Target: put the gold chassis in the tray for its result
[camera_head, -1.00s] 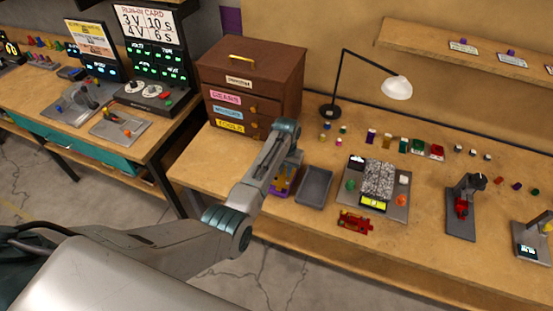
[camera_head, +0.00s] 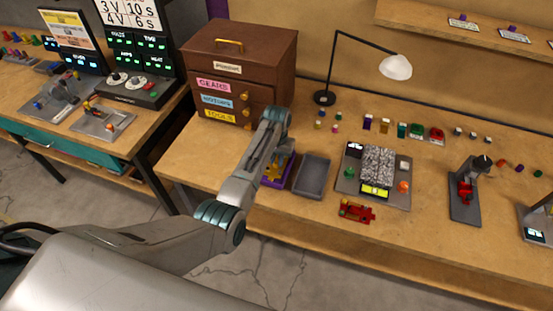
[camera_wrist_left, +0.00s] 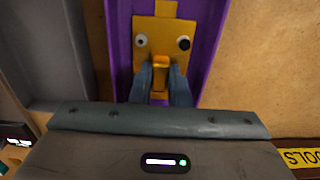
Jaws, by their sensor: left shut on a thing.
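The gold chassis (camera_wrist_left: 146,35) is a flat gold piece with one pale and one dark round part, seen close in the left wrist view. My left gripper (camera_wrist_left: 160,85) is shut on its raised gold middle part. The chassis lies between the walls of a purple tray (camera_wrist_left: 206,45). I cannot tell whether it rests on the tray's floor. In the head view the gold chassis (camera_head: 272,173) shows inside the purple tray (camera_head: 286,178), partly hidden by my left arm. A grey tray (camera_head: 313,178) stands beside the purple one and looks empty. My right gripper is not in view.
A brown drawer cabinet (camera_head: 240,70) stands behind the trays, with a desk lamp (camera_head: 395,67) to its right. A grey station (camera_head: 375,165) with a rough block is right of the grey tray, and a red car (camera_head: 356,212) lies in front of it.

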